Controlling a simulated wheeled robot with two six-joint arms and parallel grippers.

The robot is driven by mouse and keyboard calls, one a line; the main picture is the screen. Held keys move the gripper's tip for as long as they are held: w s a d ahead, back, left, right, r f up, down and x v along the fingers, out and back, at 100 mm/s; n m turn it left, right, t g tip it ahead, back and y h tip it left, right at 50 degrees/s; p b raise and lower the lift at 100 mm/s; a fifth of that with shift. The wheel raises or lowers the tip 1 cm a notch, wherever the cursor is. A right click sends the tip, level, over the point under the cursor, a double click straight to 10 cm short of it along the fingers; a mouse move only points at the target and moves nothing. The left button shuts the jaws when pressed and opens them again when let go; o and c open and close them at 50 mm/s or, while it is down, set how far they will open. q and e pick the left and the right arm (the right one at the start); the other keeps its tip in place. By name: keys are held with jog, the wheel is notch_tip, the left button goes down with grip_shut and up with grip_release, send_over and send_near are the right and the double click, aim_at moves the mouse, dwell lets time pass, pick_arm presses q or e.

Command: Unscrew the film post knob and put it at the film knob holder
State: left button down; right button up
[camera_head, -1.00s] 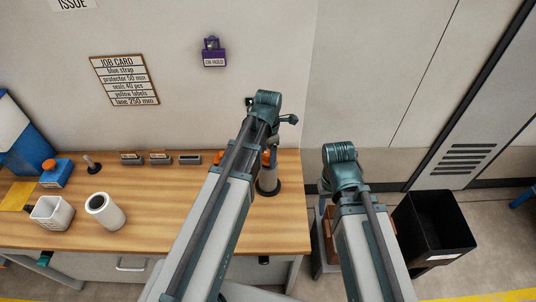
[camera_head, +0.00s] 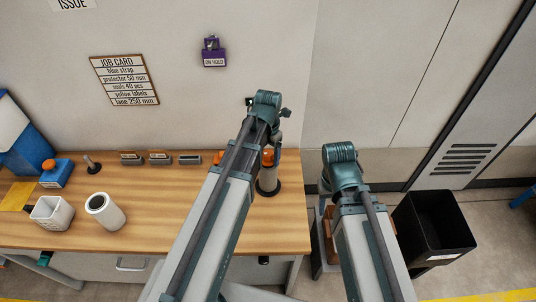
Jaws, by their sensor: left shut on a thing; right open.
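A black bin (camera_head: 434,230) stands on the floor at right.

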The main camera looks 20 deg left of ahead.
aim_at(268, 153)
pick_arm(q)
jog(key=shift+n, duration=1)
grip_release()
notch_tip(268, 153, up, 4)
jog(key=p, duration=0.3)
jog(key=shift+f+p, duration=0.15)
jog(key=shift+p, duration=0.2)
jog(key=shift+f, duration=0.1)
